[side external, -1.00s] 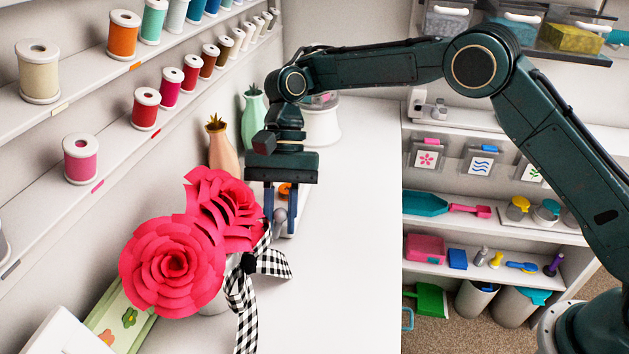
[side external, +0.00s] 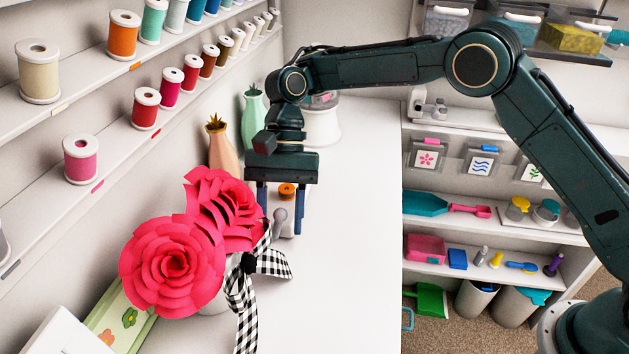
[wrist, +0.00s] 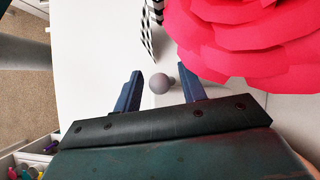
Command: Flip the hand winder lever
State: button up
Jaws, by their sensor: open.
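The hand winder (side external: 290,205) is a small light device with an orange spool on top, standing on the white counter behind the paper flowers. Its lever ends in a round grey knob (side external: 280,215), which also shows in the wrist view (wrist: 159,83). My gripper (side external: 281,222) points down over the winder with its fingers spread wide. In the wrist view my gripper (wrist: 158,84) has one finger on each side of the knob, with visible gaps and no contact. Most of the winder is hidden in the wrist view by the gripper body.
Large pink paper flowers (side external: 172,266) with a black-and-white checkered ribbon (side external: 245,310) stand close in front of the winder. An orange vase (side external: 222,148) and a green vase (side external: 254,118) stand behind. Thread shelves line the left wall. The counter (side external: 345,240) to the right is clear.

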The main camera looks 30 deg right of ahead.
jog(key=shift+s+d+f+n+t+y, duration=0.1)
jog(key=shift+s+d+n+t+y, duration=0.25)
jog(key=shift+t+y, duration=0.3)
jog(key=shift+s+d+f+t+y, duration=0.15)
jog(key=shift+d+t+y, duration=0.05)
jog(key=shift+t+y, duration=0.15)
jog(key=shift+s+d+f+n+t+y, duration=0.25)
jog(key=shift+d+f+n+t+y, duration=0.1)
jog(key=shift+t+y, duration=0.3)
jog(key=shift+s+d+f+n+t+y, duration=0.25)
jog(key=shift+f+n+t+y, duration=0.1)
jog(key=shift+t+y, duration=0.3)
jog(key=shift+d+r, duration=0.1)
jog(key=shift+r, duration=0.05)
jog(key=v, duration=1.3)
jog(key=shift+d, duration=0.25)
jog(key=shift+n+y, duration=0.25)
jog(key=shift+y, duration=0.05)
jog(key=s+f+n+t+y, duration=0.1)
jog(key=n, duration=0.6)
jog(key=s+d+f+n+t+y, duration=0.1)
jog(key=n+t, duration=0.1)
jog(key=n, duration=0.5)
jog(key=s+d+f+n+t+y, duration=0.1)
jog(key=s+n, duration=0.1)
jog(key=n, duration=0.5)
jog(key=shift+f+y, duration=0.35)
jog(key=shift+y, duration=0.05)
